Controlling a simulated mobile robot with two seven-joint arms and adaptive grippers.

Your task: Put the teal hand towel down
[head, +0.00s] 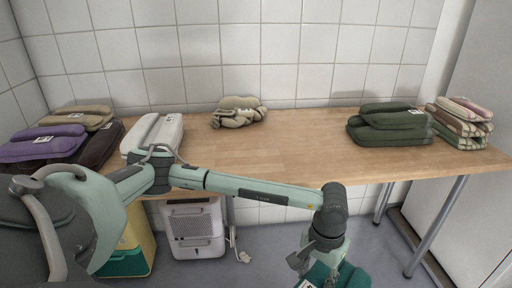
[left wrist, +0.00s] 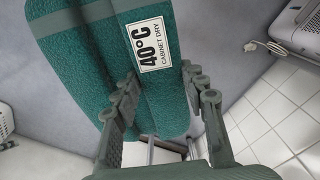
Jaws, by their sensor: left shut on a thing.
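The teal hand towel (head: 352,276) is at the bottom edge of the head view, partly cut off, in front of the table. My left gripper (head: 318,262) is shut on it and holds it over the floor. In the left wrist view the folded towel (left wrist: 95,60) sits between the fingers of my left gripper (left wrist: 162,108). A white label reading "40°C cabinet dry" (left wrist: 148,44) faces the camera. My right gripper is not in view.
The wooden table (head: 300,150) has bare room in its middle. Dark green towels (head: 388,125) and striped towels (head: 462,122) lie at right, a beige bundle (head: 238,112) at the back, and white (head: 155,132), purple (head: 42,146) and tan (head: 80,116) towels at left. A white appliance (head: 193,228) stands below.

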